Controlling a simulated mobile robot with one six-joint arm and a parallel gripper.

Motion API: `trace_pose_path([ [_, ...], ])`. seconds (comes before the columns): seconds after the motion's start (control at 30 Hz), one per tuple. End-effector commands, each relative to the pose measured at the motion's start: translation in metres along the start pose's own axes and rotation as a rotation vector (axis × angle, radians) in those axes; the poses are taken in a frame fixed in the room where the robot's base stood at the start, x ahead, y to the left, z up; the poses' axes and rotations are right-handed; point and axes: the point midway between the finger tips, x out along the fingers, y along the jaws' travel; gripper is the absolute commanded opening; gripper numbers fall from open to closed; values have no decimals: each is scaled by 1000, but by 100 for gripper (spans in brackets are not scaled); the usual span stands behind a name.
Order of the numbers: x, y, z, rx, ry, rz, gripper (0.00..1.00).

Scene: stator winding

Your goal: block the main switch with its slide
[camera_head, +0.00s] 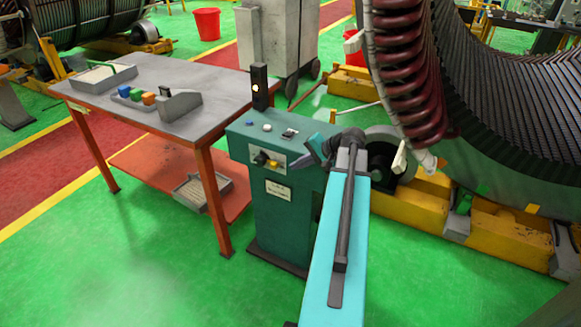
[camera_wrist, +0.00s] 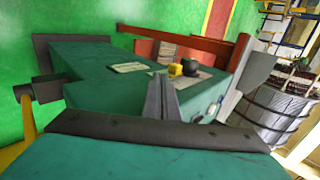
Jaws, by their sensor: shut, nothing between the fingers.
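The main switch (camera_head: 262,159) is a small dark knob with yellow beside it on a pale plate on the front of the green cabinet (camera_head: 285,222). In the wrist view its black knob (camera_wrist: 194,68) and a yellow block (camera_wrist: 175,69) sit side by side on the plate. I cannot tell clearly which part is the slide or where it stands. My gripper (camera_head: 311,152) is to the right of the switch in the head view, apart from it. In the wrist view my gripper (camera_wrist: 161,97) is shut and empty, pointing towards the panel, with the switch just beyond its tips.
A label plate (camera_head: 278,190) is below the switch. A lamp post (camera_head: 260,86) and buttons (camera_head: 267,127) are on the cabinet top. A workbench (camera_head: 150,100) with coloured blocks stands to the left. A large stator (camera_head: 500,130) is close on the right. Green floor in front is clear.

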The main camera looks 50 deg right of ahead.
Motion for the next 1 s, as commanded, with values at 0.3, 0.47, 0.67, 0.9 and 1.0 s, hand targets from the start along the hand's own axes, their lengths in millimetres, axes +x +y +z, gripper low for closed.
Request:
trace_pose_path([
  [0.3,-48,1,0,0,2,1,0],
  [0.47,-63,0,0,-1,1,1,0],
  [0.67,-70,0,0,0,0,1,0],
  [0.9,-69,0,0,-1,-1,1,0],
  [1.0,-69,0,1,-1,-1,1,0],
])
